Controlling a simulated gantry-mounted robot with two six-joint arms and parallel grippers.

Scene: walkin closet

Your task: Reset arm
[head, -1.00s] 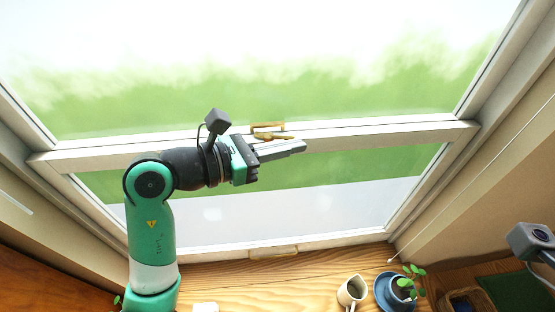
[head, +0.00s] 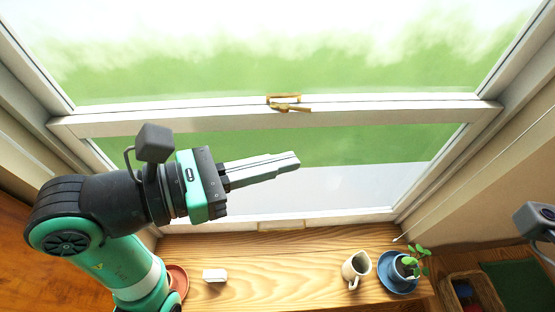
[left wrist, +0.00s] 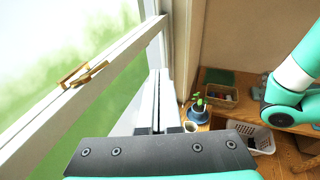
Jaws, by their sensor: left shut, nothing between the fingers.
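My left gripper (head: 293,162) comes in from the left with its fingers pressed together and empty, pointing right across the lower window pane. It is in front of and below the brass window latch (head: 288,104), apart from it. In the left wrist view the closed fingers (left wrist: 158,85) point away from the camera, and the latch (left wrist: 84,74) is on the rail at left. My right arm's teal links (left wrist: 297,75) show at right in that view. My right gripper is out of sight.
On the wooden sill (head: 280,260) stand a cream pitcher (head: 356,268), a potted plant (head: 408,266) on a blue saucer, a small white block (head: 214,276) and a reddish saucer (head: 177,280). A basket (head: 474,290) is at lower right. The middle of the sill is clear.

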